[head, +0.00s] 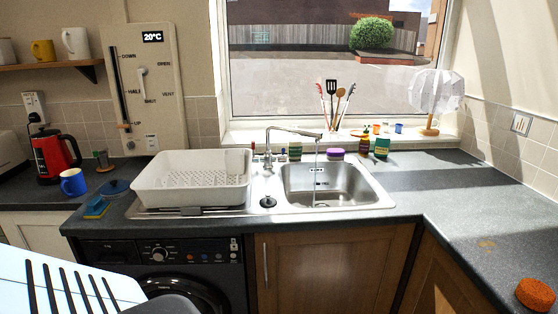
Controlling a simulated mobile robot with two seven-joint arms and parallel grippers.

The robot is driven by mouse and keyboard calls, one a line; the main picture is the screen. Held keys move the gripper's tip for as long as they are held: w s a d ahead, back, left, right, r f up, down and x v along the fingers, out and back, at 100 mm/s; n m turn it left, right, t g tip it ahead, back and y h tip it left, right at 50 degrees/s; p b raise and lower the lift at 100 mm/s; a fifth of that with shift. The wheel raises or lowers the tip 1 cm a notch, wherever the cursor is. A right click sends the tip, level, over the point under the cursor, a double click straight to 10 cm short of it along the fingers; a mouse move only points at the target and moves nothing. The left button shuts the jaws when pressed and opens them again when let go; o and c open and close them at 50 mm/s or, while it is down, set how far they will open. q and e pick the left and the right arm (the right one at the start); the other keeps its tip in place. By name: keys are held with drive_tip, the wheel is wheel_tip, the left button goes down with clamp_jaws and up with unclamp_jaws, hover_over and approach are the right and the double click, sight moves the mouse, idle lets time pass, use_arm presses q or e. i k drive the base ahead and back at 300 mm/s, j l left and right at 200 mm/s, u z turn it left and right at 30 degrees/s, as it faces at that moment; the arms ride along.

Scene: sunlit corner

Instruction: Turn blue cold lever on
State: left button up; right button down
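The chrome tap (290,130) stands behind the steel sink (342,190), with its spout reaching right over the basin. A thin pale vertical line, which looks like a stream of water (316,165), runs from the spout end down into the basin. Small tap fittings (268,158) stand at the tap's base, close to the drying rack. A small red part shows at their left. The blue cold lever is too small to make out clearly, so I cannot tell its position. Neither of my grippers is in view.
A white drying rack (192,178) stands left of the sink. The right worktop (470,215) is mostly clear.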

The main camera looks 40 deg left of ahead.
sight(282, 158)
drive_tip(key=u, duration=2.2)
drive_tip(key=i+j, duration=0.1)
drive_tip(key=i, duration=0.35)
drive_tip(key=i+j, duration=0.15)
drive_tip(key=i, duration=0.35)
